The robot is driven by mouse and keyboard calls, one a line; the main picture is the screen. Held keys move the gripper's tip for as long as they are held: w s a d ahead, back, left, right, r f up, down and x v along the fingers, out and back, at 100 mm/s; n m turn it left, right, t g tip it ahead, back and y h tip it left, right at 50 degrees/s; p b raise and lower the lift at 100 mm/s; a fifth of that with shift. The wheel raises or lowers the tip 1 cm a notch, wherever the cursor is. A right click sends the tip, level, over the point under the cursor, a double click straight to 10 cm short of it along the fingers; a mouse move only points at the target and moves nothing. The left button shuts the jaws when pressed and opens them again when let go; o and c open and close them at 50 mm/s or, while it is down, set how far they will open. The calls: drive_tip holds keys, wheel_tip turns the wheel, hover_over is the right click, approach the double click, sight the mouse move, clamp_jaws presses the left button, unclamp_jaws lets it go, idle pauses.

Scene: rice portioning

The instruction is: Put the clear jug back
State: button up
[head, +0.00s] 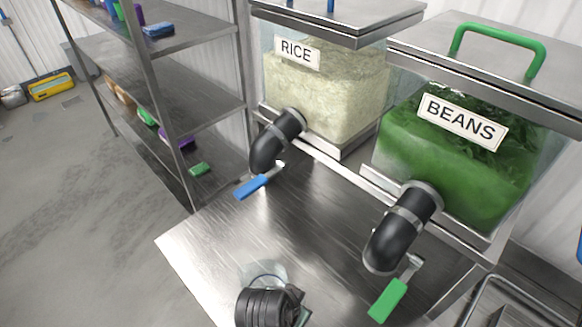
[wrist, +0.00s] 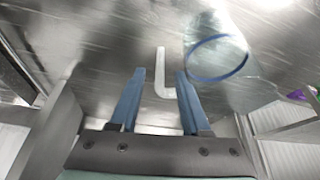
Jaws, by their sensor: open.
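The clear jug (head: 268,270) stands on the steel counter, partly hidden behind the black end of my arm in the head view. In the wrist view the jug (wrist: 232,62) is at the upper right, just right of my gripper, with a blue ring at its mouth. My gripper (wrist: 160,72) is open, its two blue fingers apart. A pale L-shaped bar (wrist: 160,75) shows between the fingers and reaches toward the jug; it looks like the jug's handle, but I cannot tell whether it joins it. No finger clearly touches it. The fingers are hidden in the head view.
The steel counter (head: 205,240) is mostly bare. Behind it stand the rice dispenser (head: 330,85) with a blue lever (head: 252,187) and the beans dispenser (head: 450,165) with a green lever (head: 388,300); their black spouts overhang the counter. A shelf rack (head: 180,95) is at the left.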

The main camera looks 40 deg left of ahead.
drive_tip(key=shift+v, duration=2.7)
drive_tip(key=w+d+r+t+y, duration=0.1)
drive_tip(key=w+r+t, duration=0.4)
drive_tip(key=r, duration=0.5)
drive_tip(key=w+d+r+m+t+y, duration=0.1)
drive_tip(key=w+d+r+t, duration=0.1)
drive_tip(key=w+r, duration=0.6)
drive_tip(key=w+d+r+t+y, duration=0.1)
drive_tip(key=w+r+t, duration=0.3)
drive_tip(key=r, duration=0.8)
drive_tip(key=d+r+t+h, duration=0.1)
drive_tip(key=d+r+t, duration=0.2)
drive_tip(key=r, duration=0.5)
drive_tip(key=d+r+t, duration=0.2)
drive_tip(key=d+r, duration=0.2)
drive_tip(key=r, duration=0.4)
drive_tip(key=s+d+r+t+h, duration=0.1)
drive_tip(key=s+d+r+t, duration=0.2)
drive_tip(key=s+r, duration=0.2)
drive_tip(key=s+d+r+t+h, duration=0.1)
drive_tip(key=s+d+r+t, duration=0.2)
drive_tip(key=r, duration=0.7)
drive_tip(key=shift+s+d+m+t+h, duration=0.2)
drive_tip(key=shift+s+m+t+h, duration=0.15)
drive_tip(key=shift+s, duration=0.7)
drive_tip(key=shift+h, duration=0.25)
